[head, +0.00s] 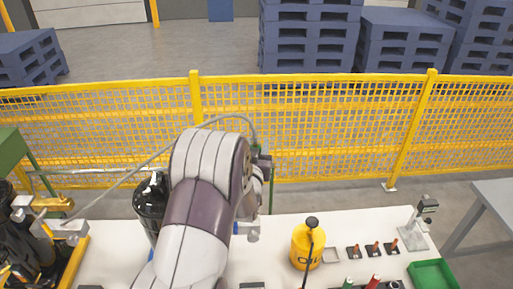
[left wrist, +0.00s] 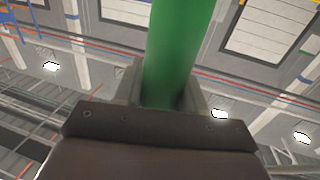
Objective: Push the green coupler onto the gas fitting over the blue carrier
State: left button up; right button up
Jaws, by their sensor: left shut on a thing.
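My left gripper (head: 262,165) is shut on the green coupler (head: 256,147), held up above the far side of the white table. In the left wrist view the coupler (left wrist: 178,50) is a green cylinder between the two grey fingers. A grey hose (head: 225,117) arches over my left arm to the coupler. A small grey metal fitting (head: 252,232) shows below the gripper, beside a bit of blue (head: 235,228). My arm hides most of what is there, so I cannot tell the carrier's shape. The coupler is apart from this fitting. My right gripper is out of view.
A black gas bottle (head: 150,208) stands left of my arm. A yellow oil can (head: 307,247) stands right of it on the white table (head: 290,222). Small red-topped parts and a green tray (head: 433,274) are farther right. A yellow mesh fence (head: 330,125) runs behind.

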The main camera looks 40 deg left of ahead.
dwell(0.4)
pick_arm(q)
jog(key=shift+f+b, duration=2)
jog(key=shift+b, duration=0.4)
jog(key=o, duration=1.2)
jog(key=shift+r, duration=0.1)
jog(key=shift+o, duration=0.5)
jog(key=shift+s+d, duration=0.1)
jog(key=b+v, duration=0.2)
jog(key=v, duration=1)
jog(key=shift+s+b, duration=0.2)
jog(key=shift+b, duration=0.2)
